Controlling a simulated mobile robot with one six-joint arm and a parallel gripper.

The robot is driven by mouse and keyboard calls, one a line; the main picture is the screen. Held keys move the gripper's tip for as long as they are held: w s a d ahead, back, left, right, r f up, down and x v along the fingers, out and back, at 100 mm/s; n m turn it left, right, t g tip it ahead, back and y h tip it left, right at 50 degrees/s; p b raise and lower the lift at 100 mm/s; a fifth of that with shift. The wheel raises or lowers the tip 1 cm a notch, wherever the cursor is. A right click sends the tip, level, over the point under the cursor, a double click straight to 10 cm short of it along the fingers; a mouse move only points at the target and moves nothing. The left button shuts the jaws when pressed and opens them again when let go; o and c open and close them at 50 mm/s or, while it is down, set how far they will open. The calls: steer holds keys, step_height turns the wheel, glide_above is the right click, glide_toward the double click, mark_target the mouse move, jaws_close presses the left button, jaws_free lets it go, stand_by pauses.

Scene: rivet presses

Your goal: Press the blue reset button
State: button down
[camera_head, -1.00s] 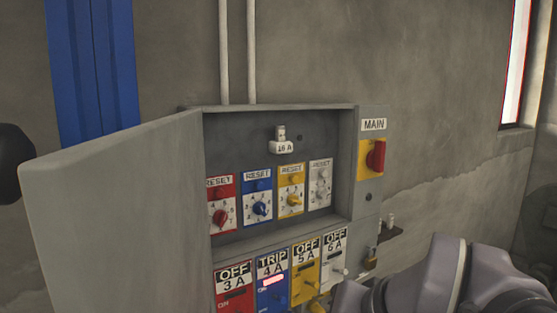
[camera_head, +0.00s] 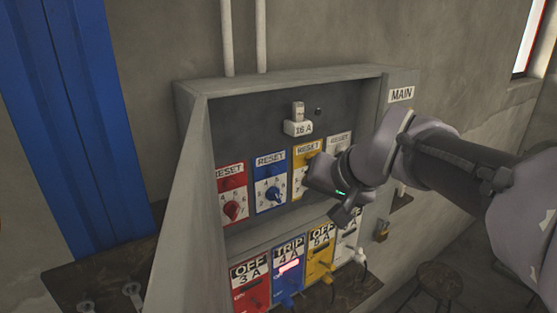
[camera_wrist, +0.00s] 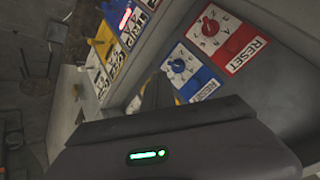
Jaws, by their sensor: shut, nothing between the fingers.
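The blue reset panel (camera_head: 270,185) is second from the left in the open box's upper row. It has a RESET label, a small blue button (camera_head: 272,170) under it and a blue dial (camera_head: 273,195). My gripper (camera_head: 343,217) is shut and empty, in front of the yellow and white panels, right of the blue one and apart from it. In the wrist view the blue panel (camera_wrist: 185,70) shows sideways beyond my gripper's dark body, which covers the lower middle; the blue button is hard to make out there.
The red reset panel (camera_head: 231,195) is left of the blue one, the yellow panel (camera_head: 300,185) right. Below are breaker switches; the blue one (camera_head: 287,275) reads TRIP with a lit red light. The box's open door (camera_head: 185,230) stands at the left.

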mark_target(273, 171)
steer(key=w+a+p, duration=0.3)
steer(key=w+a, duration=0.2)
steer(key=w, duration=0.2)
steer(key=shift+w+p, duration=0.3)
steer(key=shift+p, duration=0.1)
stand_by(1.8)
steer(key=shift+w+a+f, duration=0.1)
steer(key=shift+w+a, duration=0.2)
steer(key=shift+w, duration=0.05)
steer(key=shift+w+a, duration=0.3)
steer(key=shift+w, duration=0.1)
stand_by(0.8)
steer(key=shift+s+d+b, duration=0.45)
steer(key=shift+s+d, duration=0.1)
steer(key=shift+s, duration=0.25)
